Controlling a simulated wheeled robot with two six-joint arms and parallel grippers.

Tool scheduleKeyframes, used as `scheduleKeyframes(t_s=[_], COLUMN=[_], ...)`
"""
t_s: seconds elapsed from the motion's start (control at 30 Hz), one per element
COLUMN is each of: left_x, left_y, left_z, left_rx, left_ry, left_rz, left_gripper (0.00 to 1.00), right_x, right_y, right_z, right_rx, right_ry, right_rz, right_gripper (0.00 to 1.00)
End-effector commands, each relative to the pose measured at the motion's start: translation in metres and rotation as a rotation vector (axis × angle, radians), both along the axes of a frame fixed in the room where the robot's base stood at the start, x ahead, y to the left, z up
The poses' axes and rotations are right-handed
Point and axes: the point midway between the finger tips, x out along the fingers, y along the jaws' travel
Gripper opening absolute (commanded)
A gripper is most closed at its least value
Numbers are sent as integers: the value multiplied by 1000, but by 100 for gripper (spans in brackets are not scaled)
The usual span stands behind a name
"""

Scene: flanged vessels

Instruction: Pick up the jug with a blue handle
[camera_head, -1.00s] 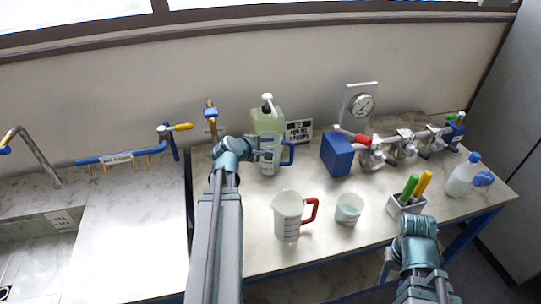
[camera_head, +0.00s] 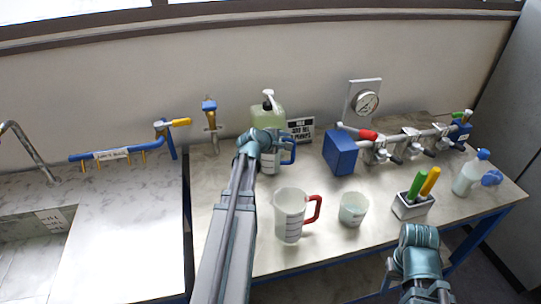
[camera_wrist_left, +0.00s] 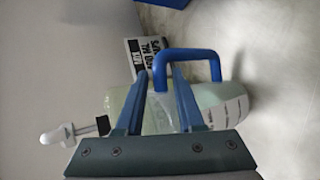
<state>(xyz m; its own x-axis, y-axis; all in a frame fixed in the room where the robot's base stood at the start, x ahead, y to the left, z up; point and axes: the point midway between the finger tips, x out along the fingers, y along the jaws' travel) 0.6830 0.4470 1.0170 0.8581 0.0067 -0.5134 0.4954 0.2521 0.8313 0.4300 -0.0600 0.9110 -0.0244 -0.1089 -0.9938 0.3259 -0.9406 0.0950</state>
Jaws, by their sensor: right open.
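The clear jug with a blue handle (camera_head: 289,154) stands at the back of the table, partly hidden behind my left gripper (camera_head: 266,142). In the left wrist view its graduated body (camera_wrist_left: 225,105) lies beyond the fingers. My left gripper (camera_wrist_left: 157,78) is open there, its two fingers apart. One end of the blue handle (camera_wrist_left: 190,54) shows between the fingertips; I cannot tell whether they touch it. My right gripper (camera_head: 418,240) is open at the table's front right, away from the jug, its fingertips not clearly shown.
A jug with a red handle (camera_head: 289,215) and a white beaker (camera_head: 353,209) stand in front. A green pump bottle (camera_head: 267,115) and a sign (camera_head: 301,129) are behind. A blue box (camera_head: 340,152), a pipe with valves (camera_head: 412,142) and a pen holder (camera_head: 412,208) are to the right.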

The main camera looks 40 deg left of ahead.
Motion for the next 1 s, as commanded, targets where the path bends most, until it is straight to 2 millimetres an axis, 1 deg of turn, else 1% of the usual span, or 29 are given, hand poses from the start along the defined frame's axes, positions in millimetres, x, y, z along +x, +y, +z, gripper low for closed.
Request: scheduleKeyframes(t_s=[0.03,0.1,0.33,0.53,0.57,1.0], left_x=[9,14,14,14,14,14], left_y=[1,1,0,0,0,0], left_z=[-8,-10,-9,-9,-9,-9], left_rx=[0,1,0,0,0,1], left_ry=[0,-1,0,0,0,-1], left_rz=[-1,0,1,1,1,1], left_gripper=[37,37,37,1,0,0], right_x=[0,0,0,0,0,0], right_y=[0,0,0,0,0,0], right_z=[-8,-11,-9,-9,-9,-9], right_rx=[0,0,0,0,0,0], right_ry=[0,0,0,0,0,0], right_rz=[0,0,0,0,0,0], right_gripper=[50,50,50,50,50,50])
